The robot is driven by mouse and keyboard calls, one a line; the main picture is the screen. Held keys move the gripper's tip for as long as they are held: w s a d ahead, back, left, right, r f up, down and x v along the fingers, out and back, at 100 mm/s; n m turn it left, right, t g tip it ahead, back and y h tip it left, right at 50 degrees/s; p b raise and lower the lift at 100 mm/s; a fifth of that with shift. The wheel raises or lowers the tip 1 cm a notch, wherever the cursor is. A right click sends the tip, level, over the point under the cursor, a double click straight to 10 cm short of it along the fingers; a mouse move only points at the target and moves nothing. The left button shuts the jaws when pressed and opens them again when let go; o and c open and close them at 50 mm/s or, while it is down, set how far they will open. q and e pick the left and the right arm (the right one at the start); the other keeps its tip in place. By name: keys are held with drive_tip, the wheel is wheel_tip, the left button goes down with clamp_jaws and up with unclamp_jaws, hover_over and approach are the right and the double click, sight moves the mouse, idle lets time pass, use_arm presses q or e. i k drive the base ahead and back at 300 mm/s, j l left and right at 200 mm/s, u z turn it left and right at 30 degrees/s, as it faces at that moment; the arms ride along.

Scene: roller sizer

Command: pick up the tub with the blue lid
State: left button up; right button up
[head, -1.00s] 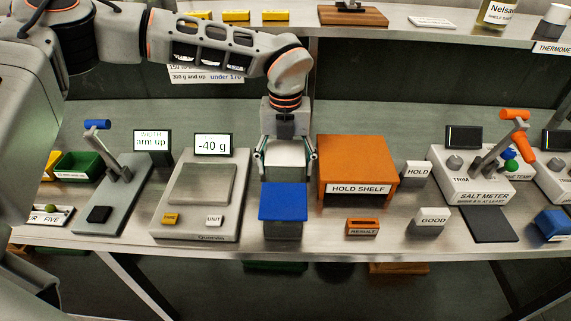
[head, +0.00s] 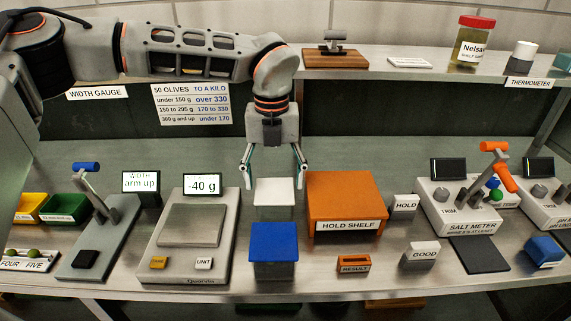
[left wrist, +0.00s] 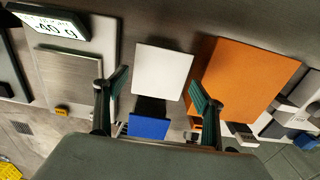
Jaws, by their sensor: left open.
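The tub with the blue lid (head: 274,240) stands upright on the steel bench, near the front edge. In the left wrist view its blue lid (left wrist: 148,127) shows low in the middle, partly cut off by my gripper body. A tub with a white lid (head: 274,192) stands just behind it; its lid (left wrist: 163,72) lies between my fingers in the left wrist view. My left gripper (head: 274,180) is open and empty, pointing down by the white-lidded tub, behind the blue-lidded one. Its fingers also show in the left wrist view (left wrist: 159,90). My right gripper is out of view.
A scale (head: 192,262) stands close on the left of the tubs. The orange hold shelf (head: 345,198) is close on the right. A small orange result holder (head: 354,264) and a GOOD block (head: 422,258) lie front right. An upper shelf (head: 375,66) runs behind.

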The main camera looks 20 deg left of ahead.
sight(274, 255)
drive_tip(key=k, duration=1)
